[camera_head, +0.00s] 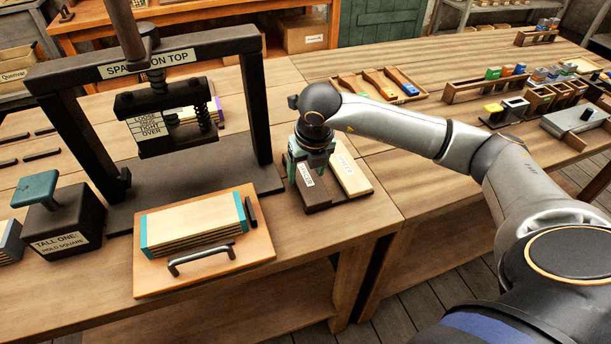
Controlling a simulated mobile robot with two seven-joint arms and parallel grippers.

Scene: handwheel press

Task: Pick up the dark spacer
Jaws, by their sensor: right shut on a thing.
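The dark spacer (314,200) is a dark brown block with a small white label, right of the press. Its far part is hidden under my right gripper (308,168), which comes down over it from above and is shut on it. I cannot tell whether the block is clear of the surface below. A pale spacer block (350,174) with a label lies close beside it on the right. The handwheel press (258,115) has a dark frame with a sign reading "SPACER ON TOP". My left gripper is not in view.
A wooden board (262,246) with a handle holds a pale layered stack (192,228) in front of the press. A dark block with a green top (62,222) stands at left. A tool tray (412,96) and several small bins (515,105) stand behind my right arm.

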